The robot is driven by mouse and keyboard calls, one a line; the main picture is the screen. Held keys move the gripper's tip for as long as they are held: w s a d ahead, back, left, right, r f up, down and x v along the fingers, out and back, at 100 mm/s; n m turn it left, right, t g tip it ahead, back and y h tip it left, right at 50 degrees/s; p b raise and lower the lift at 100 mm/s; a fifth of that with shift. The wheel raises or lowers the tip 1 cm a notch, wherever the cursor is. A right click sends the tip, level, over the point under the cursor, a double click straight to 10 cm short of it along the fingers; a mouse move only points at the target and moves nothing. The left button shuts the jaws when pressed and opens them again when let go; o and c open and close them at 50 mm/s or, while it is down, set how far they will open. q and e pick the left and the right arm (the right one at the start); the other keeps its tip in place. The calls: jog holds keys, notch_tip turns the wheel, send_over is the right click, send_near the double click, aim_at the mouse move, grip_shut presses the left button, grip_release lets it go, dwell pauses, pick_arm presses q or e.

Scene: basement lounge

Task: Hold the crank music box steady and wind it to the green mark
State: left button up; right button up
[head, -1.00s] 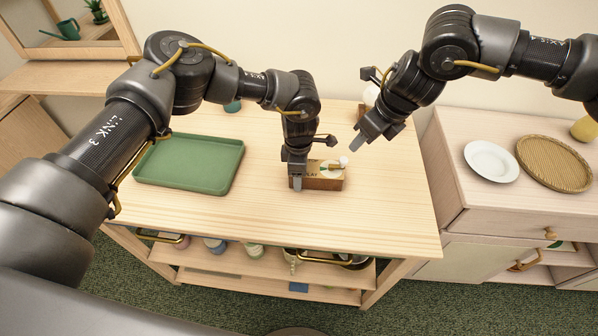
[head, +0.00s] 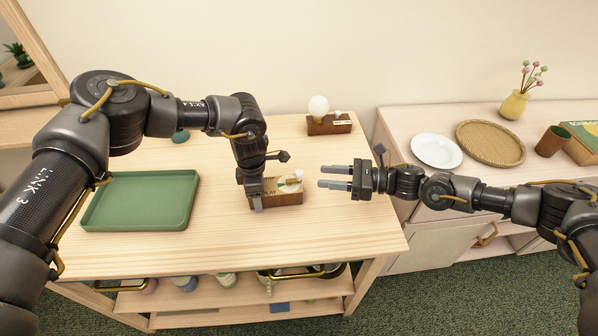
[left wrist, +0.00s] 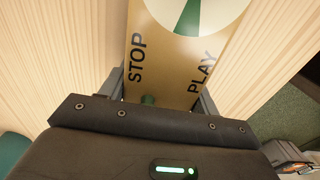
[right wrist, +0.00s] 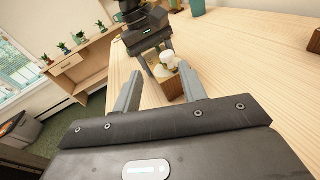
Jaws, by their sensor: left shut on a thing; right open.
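The crank music box (head: 288,199) is a small wooden block on the light table, with a gold top and a pale dial. A white crank knob (head: 299,174) stands at its right end and also shows in the right wrist view (right wrist: 168,59). My left gripper (head: 256,203) is shut on the box's left end. In the left wrist view, the gold top (left wrist: 178,60) reads STOP and PLAY beside a dial with a green wedge (left wrist: 187,17). My right gripper (head: 322,177) is open and empty, right of the knob and apart from it, fingers pointing left.
A green tray (head: 140,228) lies on the table's left. A wooden block with a white ball (head: 319,107) stands at the back. A white plate (head: 436,151), woven tray (head: 490,143) and yellow vase (head: 514,105) sit on the right cabinet. The table front is clear.

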aim_at(298, 171)
jog(key=shift+n+t+y, duration=0.4)
jog(key=shift+t, duration=0.3)
jog(key=x, duration=0.5)
jog(key=f+x, duration=0.1)
jog(key=x, duration=0.2)
jog(key=shift+w+a+f, duration=0.1)
jog(key=shift+w+a, duration=0.1)
jog(key=shift+w, duration=0.1)
jog(key=shift+c, duration=0.4)
grip_shut()
jog(key=shift+w+g, duration=0.1)
jog(key=shift+g, duration=0.2)
